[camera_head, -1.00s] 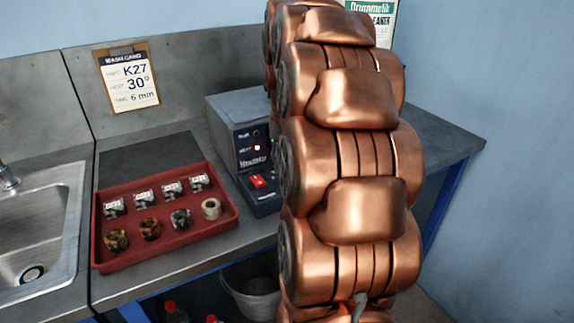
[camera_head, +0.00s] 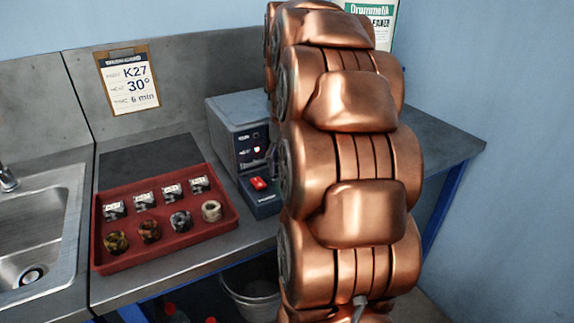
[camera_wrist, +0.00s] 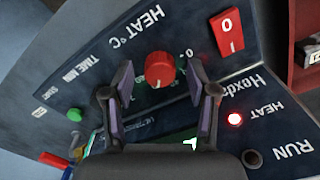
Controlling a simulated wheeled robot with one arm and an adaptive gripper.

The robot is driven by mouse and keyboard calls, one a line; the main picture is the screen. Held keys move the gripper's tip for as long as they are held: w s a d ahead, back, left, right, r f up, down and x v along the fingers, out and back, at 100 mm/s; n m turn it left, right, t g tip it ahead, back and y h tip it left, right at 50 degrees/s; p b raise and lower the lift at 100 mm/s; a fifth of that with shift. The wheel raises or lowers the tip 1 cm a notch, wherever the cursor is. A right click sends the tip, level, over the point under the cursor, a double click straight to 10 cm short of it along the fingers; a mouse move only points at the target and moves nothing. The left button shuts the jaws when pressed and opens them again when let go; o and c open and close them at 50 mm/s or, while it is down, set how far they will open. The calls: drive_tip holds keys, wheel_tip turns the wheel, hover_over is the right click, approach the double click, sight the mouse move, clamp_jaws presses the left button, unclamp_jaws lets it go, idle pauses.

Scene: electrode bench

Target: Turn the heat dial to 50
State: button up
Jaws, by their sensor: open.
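The red heat dial (camera_wrist: 160,68) sits on the dark sloping panel (camera_wrist: 205,75) under the printed "HEAT °C", seen from the wrist. My open gripper (camera_wrist: 160,75) has one finger on each side of it, with visible gaps between fingers and dial. The dial's pointer and most scale numbers are too small or hidden to read.
A red rocker switch (camera_wrist: 227,32) marked 0 and a lit red HEAT lamp (camera_wrist: 235,118) are beside the dial. A red tray (camera_head: 165,250) holds several small parts.

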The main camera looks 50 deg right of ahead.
drive_tip(key=shift+r, duration=3.75)
